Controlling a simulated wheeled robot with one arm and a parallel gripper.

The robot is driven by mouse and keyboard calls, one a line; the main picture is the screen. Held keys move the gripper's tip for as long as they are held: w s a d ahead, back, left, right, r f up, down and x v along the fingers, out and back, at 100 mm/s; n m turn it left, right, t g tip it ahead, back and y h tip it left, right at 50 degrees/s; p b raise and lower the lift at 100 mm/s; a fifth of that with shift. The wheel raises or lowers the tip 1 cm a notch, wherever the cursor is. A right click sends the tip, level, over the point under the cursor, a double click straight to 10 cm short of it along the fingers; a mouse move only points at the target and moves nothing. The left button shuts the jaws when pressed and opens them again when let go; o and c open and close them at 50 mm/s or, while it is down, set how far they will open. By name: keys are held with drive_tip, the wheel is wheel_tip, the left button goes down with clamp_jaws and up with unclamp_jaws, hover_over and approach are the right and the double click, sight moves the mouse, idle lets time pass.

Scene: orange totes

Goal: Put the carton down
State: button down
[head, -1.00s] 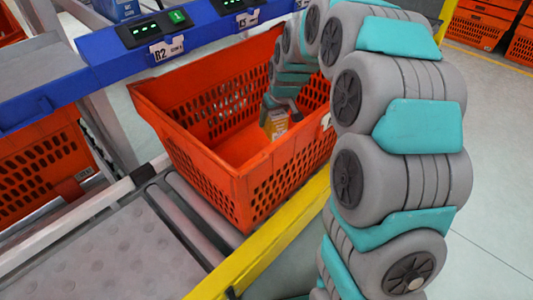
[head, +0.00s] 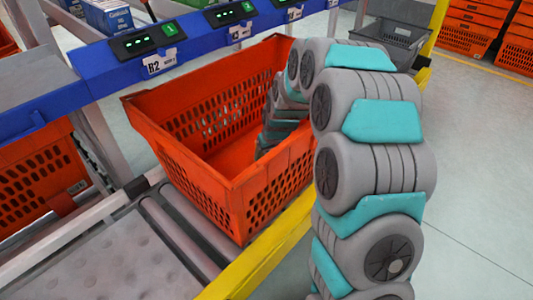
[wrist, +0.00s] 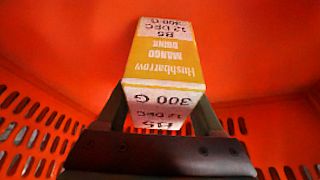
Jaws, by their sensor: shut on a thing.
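The carton (wrist: 165,65) is yellow and white with mango drink lettering, and it shows in the wrist view against orange tote walls. My gripper (wrist: 163,108) is shut on it, with one finger on each side of its near end. In the head view my arm reaches down into the orange tote (head: 185,160) on the roller conveyor. The carton and the gripper's fingers are hidden there behind the tote wall and my arm. I cannot tell whether the carton touches the tote floor.
A blue shelf beam (head: 110,65) with green displays runs behind the tote. A yellow rail (head: 265,255) runs along the conveyor's near side. A grey tote (head: 393,40) stands at the back, and orange totes (head: 472,45) are stacked at the back right.

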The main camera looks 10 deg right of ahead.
drive_tip(key=shift+f, duration=0.15)
drive_tip(key=shift+f, duration=0.25)
drive_tip(key=shift+c, duration=0.2)
unclamp_jaws()
drive_tip(key=shift+r, duration=0.1)
drive_tip(key=shift+s+r, duration=0.1)
drive_tip(key=shift+r, duration=0.4)
drive_tip(key=shift+v, duration=3.55)
drive_tip(key=shift+o, duration=0.2)
